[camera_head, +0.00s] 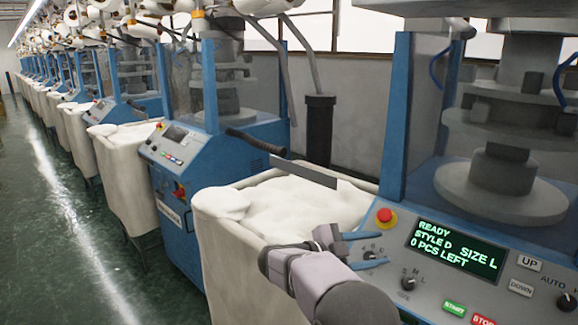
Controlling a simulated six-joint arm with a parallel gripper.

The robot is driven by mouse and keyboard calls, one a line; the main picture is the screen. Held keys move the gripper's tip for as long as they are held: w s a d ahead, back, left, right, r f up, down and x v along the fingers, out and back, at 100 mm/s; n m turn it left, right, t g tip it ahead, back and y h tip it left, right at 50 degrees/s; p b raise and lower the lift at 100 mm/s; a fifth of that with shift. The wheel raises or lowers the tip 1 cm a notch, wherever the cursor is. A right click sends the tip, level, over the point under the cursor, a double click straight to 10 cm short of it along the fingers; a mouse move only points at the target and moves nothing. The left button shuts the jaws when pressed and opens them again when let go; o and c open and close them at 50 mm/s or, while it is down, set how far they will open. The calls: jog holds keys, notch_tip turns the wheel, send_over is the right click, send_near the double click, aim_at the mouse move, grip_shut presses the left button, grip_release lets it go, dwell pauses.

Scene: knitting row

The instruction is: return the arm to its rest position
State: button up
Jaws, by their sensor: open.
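My gripper (376,249) is in front of the near machine's control panel (388,276), at its left end. Its two blue-tipped fingers are apart, pointing right. The style knob (369,255) shows between the fingers, with letters around it; I cannot tell whether a finger touches it. Nothing is held. My arm comes up from the bottom edge and bends at the wrist beside the bin. The display (458,248) reads READY, STYLE D, SIZE L, 0 PCS LEFT.
A red emergency button (385,216) sits just above the gripper. The size knob (408,283), START (454,308) and STOP (483,320) lie to the right. A cloth bin (240,262) with white fabric stands left of the panel. More blue machines line the aisle; its green floor (60,220) is clear.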

jog(key=w+a+r+n+t+y+p, duration=0.4)
jog(key=w+r+n+t+y, duration=0.25)
jog(key=n+t, duration=0.2)
jog(key=s+a+f+n+g+y+p, duration=0.1)
jog(key=s+a+f+n+y+p, duration=0.25)
jog(key=a+n+y, duration=0.35)
jog(key=s+d+f+n+g+p, duration=0.1)
jog(key=s+f+n+g, duration=0.1)
jog(key=s, duration=0.9)
jog(key=s+d+f+n+g+y+p, duration=0.1)
jog(key=s+f+g, duration=0.4)
jog(key=s, duration=0.7)
jog(key=s+d+f+n+g+p, duration=0.2)
jog(key=s+g, duration=0.4)
jog(key=s, duration=0.5)
jog(key=shift+s+f+n+p, duration=0.3)
jog(key=shift+f+n+p, duration=0.15)
jog(key=shift+f+n, duration=0.3)
